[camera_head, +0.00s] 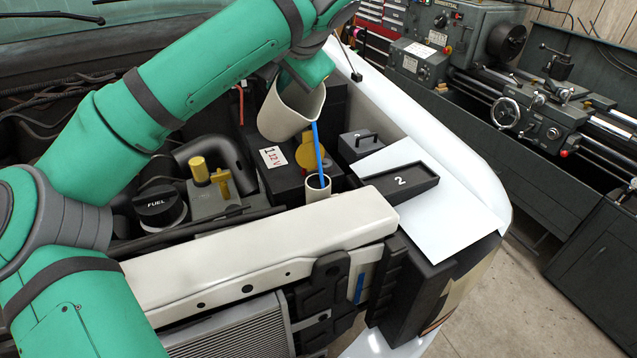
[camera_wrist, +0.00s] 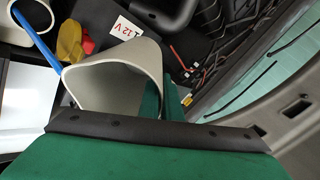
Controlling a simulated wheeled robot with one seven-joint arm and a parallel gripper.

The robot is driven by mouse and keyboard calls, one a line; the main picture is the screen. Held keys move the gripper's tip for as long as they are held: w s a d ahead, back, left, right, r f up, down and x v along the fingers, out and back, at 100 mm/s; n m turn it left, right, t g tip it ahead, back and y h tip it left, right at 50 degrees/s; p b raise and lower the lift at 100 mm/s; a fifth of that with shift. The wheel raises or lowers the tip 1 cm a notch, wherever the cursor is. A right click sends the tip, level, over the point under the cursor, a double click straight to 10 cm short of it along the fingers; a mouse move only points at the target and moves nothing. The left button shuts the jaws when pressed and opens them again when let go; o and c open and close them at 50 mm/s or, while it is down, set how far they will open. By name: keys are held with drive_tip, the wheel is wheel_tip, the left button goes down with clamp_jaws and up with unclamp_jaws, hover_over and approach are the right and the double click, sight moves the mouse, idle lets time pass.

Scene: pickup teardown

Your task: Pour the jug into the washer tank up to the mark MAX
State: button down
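The cream jug (camera_head: 284,112) is tilted mouth-down over the engine bay, and a blue stream runs from its lip into the pale filler neck (camera_head: 318,190) of the washer tank. Below the front beam, a pale part of the tank (camera_head: 367,262) shows a blue strip (camera_head: 360,288). I cannot read a MAX mark.
A 12 V battery (camera_head: 282,182) with a yellow cap (camera_head: 306,154) stands beside the neck. A black tray marked 2 (camera_head: 400,182) lies on the white fender sheet at right.

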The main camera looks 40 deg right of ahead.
drive_tip(key=shift+s+r+t+p, duration=0.15)
drive_tip(key=shift+t+p, duration=0.1)
drive_tip(key=shift+t, duration=0.25)
drive_tip(key=shift+s+f+t+p, duration=0.15)
drive_tip(key=shift+t+p, duration=0.1)
drive_tip(key=shift+t, duration=0.25)
idle(1.9)
drive_tip(key=shift+s+a+r+t+p, duration=0.1)
drive_tip(key=shift+s+r+t+p, duration=0.1)
drive_tip(key=shift+r+t, duration=0.25)
drive_tip(key=shift+s+r+t+p, duration=0.1)
drive_tip(key=shift+r+t+p, duration=0.15)
drive_tip(key=shift+t, duration=0.2)
idle(3.4)
drive_tip(key=shift+w, duration=0.1)
